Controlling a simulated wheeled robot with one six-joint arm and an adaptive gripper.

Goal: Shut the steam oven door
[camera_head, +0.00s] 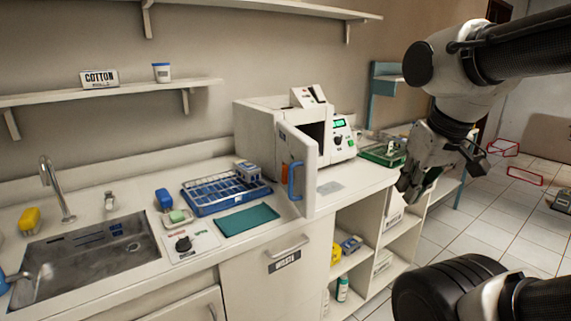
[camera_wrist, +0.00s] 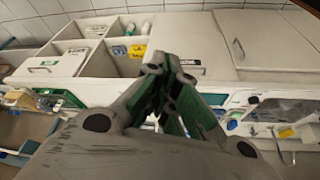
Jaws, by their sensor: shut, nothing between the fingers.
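The white steam oven (camera_head: 257,134) stands on the counter, with a dark opening and a control panel (camera_head: 342,138) with a green display on its right. Its door (camera_head: 308,163) is open and swung out toward the front of the counter. A blue handle (camera_head: 295,181) is on the door's face. My gripper (camera_head: 406,192) is shut and empty, to the right of the door and apart from it, near the counter's right end. In the wrist view my gripper's fingers (camera_wrist: 166,62) come together; I cannot make out the oven door there.
A blue rack tray (camera_head: 212,203), a teal mat (camera_head: 247,219) and a sink (camera_head: 85,262) lie left of the door. A green tray (camera_head: 380,155) sits right of the oven. Open shelves (camera_head: 365,245) are under the counter.

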